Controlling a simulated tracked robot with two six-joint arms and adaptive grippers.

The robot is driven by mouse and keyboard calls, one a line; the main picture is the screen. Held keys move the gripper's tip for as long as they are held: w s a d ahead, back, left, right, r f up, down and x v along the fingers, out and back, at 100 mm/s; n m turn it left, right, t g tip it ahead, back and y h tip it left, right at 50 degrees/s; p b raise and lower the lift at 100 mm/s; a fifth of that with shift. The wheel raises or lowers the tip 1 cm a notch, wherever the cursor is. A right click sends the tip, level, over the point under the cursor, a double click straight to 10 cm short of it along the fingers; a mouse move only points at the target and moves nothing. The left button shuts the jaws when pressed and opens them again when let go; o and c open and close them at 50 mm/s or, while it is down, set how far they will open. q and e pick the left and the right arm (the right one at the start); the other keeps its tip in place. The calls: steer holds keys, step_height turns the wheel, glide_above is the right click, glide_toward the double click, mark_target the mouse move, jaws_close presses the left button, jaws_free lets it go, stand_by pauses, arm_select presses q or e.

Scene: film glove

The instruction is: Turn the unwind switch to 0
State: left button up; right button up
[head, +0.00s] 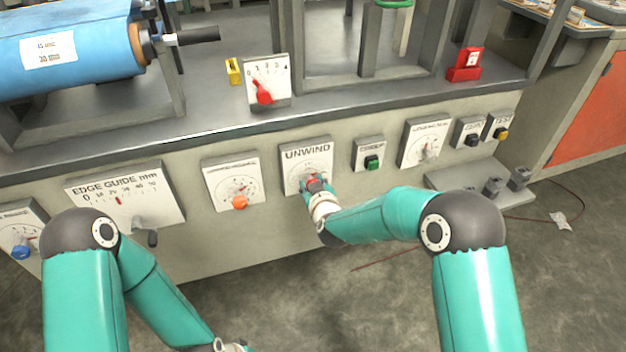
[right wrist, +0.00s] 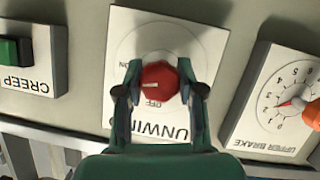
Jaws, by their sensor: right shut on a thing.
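The unwind switch is a red knob (right wrist: 158,80) on a white panel marked UNWIND (head: 307,158) on the front of the machine. In the right wrist view the panel (right wrist: 122,50) appears upside down. A short pale mark on the knob points left in that view, toward small lettering at the left; a label that looks like OFF is below the knob. My right gripper (right wrist: 160,88) is shut on the knob, with one finger on each side. It also shows at the panel in the head view (head: 315,183). My left gripper is outside the head view, below its lower edge.
Left of the panel is a dial with an orange knob (head: 240,202); right of it is a green button box (head: 370,155). An edge guide panel (head: 125,195) with a crank is farther left. A red-pointer dial (head: 267,82) stands on the ledge above. The floor in front is mostly clear.

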steer(key=shift+a+r+n+h+p, duration=0.15)
steer(key=shift+n+h+p, duration=0.15)
steer(key=shift+n+p, duration=0.35)
steer(key=shift+n+t+h+p, duration=0.4)
steer(key=shift+n+p, duration=0.05)
steer(key=shift+n, duration=0.2)
steer(key=shift+f+n+h, duration=0.2)
steer(key=shift+n+h, duration=0.1)
steer(key=shift+n, duration=0.3)
steer(key=shift+a+f+n+t+h, duration=0.1)
steer(key=shift+n+t+h, duration=0.4)
steer(key=shift+n, duration=0.5)
steer(key=shift+f+n+t+h, duration=0.1)
steer(key=shift+n+t+h, duration=0.2)
steer(key=shift+n+t, duration=0.55)
arm_select(q)
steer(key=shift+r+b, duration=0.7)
steer(key=shift+b, duration=0.1)
arm_select(e)
steer(key=shift+s+n+t, duration=0.1)
steer(key=shift+n+t, duration=0.45)
steer(key=shift+n, duration=1.6)
